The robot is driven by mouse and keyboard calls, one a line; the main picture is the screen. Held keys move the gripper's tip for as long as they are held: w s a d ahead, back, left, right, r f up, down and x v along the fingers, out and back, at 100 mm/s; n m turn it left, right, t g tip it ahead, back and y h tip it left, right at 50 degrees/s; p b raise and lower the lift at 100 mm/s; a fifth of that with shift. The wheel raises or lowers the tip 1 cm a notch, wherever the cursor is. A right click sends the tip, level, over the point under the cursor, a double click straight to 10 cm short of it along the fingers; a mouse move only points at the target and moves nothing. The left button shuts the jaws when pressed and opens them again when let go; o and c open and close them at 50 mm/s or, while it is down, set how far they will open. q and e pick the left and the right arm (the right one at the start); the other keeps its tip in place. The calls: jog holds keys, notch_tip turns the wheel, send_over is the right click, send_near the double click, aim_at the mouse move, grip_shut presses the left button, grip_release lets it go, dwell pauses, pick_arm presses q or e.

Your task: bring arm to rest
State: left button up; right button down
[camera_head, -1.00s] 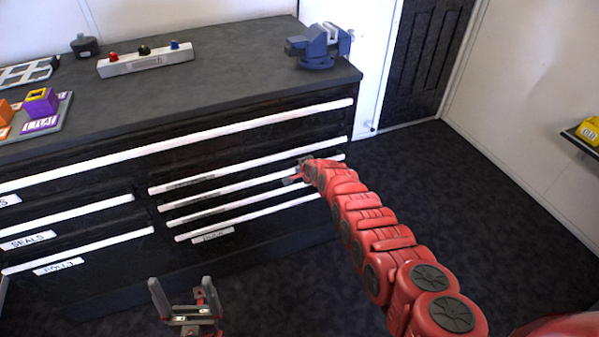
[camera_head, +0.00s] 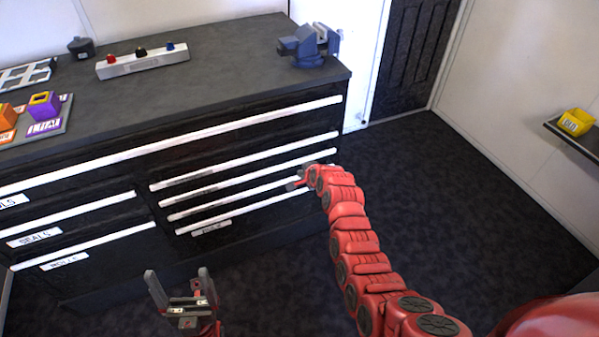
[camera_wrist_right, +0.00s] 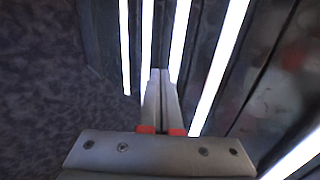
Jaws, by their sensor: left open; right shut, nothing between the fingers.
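My right arm, red and jointed (camera_head: 352,235), reaches from the lower right toward the front of the drawer cabinet. Its gripper (camera_head: 293,185) is near the white drawer handles at the cabinet's right side. In the right wrist view the two fingers of the right gripper (camera_wrist_right: 161,85) lie together, with nothing between them. They point along the cabinet front with the long white handles around them; I cannot tell whether they touch one. My left gripper (camera_head: 179,283) is open and empty, pointing up above the dark floor in front of the cabinet.
The dark cabinet (camera_head: 110,222) has long white handles and labelled drawers, all apparently closed. On its top (camera_head: 215,85) are a blue vise (camera_head: 309,46), a white strip with knobs (camera_head: 143,63) and coloured bins (camera_head: 44,106). A yellow bin (camera_head: 575,121) sits on a shelf at right. Floor (camera_head: 450,190) is clear.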

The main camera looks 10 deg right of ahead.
jog(key=shift+v, duration=2.25)
